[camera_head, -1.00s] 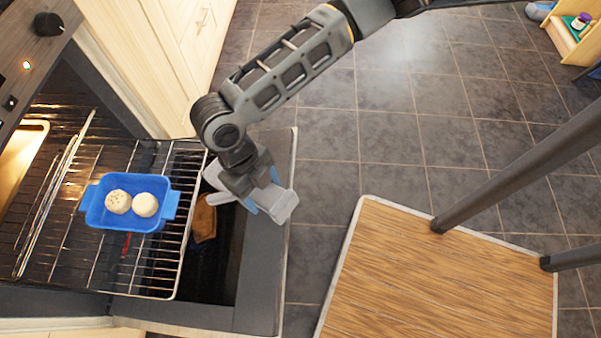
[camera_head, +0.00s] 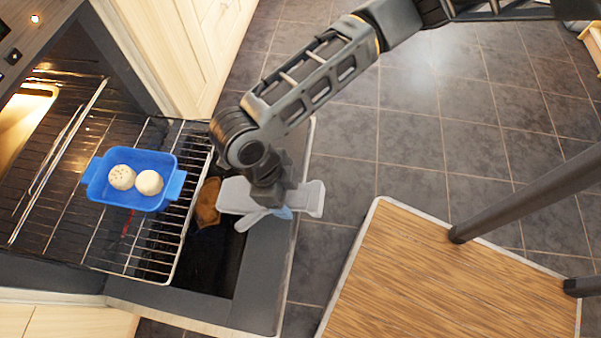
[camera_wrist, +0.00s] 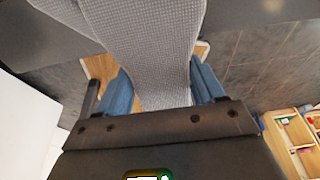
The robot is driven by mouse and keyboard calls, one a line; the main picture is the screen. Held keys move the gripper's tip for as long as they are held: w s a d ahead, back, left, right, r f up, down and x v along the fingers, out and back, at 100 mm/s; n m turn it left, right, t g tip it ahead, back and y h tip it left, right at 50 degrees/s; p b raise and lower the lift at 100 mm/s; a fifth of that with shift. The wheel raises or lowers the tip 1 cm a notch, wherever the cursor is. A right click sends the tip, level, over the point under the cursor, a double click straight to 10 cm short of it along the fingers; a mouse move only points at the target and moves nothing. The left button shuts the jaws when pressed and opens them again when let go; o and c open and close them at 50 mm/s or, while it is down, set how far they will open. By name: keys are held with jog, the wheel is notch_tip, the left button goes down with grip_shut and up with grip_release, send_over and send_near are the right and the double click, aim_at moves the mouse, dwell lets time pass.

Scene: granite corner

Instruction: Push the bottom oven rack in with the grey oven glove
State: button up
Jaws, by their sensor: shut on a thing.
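The oven rack (camera_head: 150,268) is a wire grid sticking out of the oven over its lowered door. A blue dish (camera_head: 142,198) with two pale round buns sits on it. My gripper (camera_head: 270,208) is just right of the rack's front edge, above the open door, shut on the grey oven glove (camera_head: 312,197). The glove spreads to both sides, its left end close to the rack; I cannot tell whether they touch. In the wrist view, the textured glove (camera_wrist: 160,45) is pinched between the blue fingers and hides what lies beyond.
The lowered oven door (camera_head: 262,285) lies beneath the rack, with a brown item (camera_head: 207,203) on it. Cream cabinets (camera_head: 205,45) stand behind. A wooden-topped table (camera_head: 450,280) is at the lower right. The tiled floor (camera_head: 420,140) between is open.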

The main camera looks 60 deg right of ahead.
aim_at(235, 192)
jog(key=shift+w+a+f+b, duration=0.25)
jog(key=shift+w+b, duration=0.1)
jog(key=shift+w, duration=0.45)
jog(key=shift+w+a+f+b, duration=0.2)
jog(key=shift+w+a+b, duration=0.15)
jog(key=shift+w, duration=0.45)
jog(key=shift+w+a+f+b, duration=0.2)
jog(key=shift+w+b, duration=0.2)
jog(key=shift+w, duration=0.5)
jog(key=shift+w, duration=0.1)
jog(key=shift+w+a+b, duration=0.2)
jog(key=shift+w+a, duration=0.15)
jog(key=shift+w, duration=0.75)
jog(key=shift+w+a+b, duration=0.15)
jog(key=shift+w+a, duration=0.25)
jog(key=shift+w, duration=0.65)
jog(key=shift+w+a+b, duration=0.2)
jog(key=shift+w+a, duration=0.15)
jog(key=shift+w, duration=0.75)
jog(key=shift+w+a+b, duration=0.35)
jog(key=shift+w, duration=0.75)
jog(key=shift+w+a+b, duration=0.35)
jog(key=shift+w+b, duration=0.05)
jog(key=shift+w, duration=0.7)
jog(key=shift+w+a+b, duration=0.35)
jog(key=shift+w, duration=0.75)
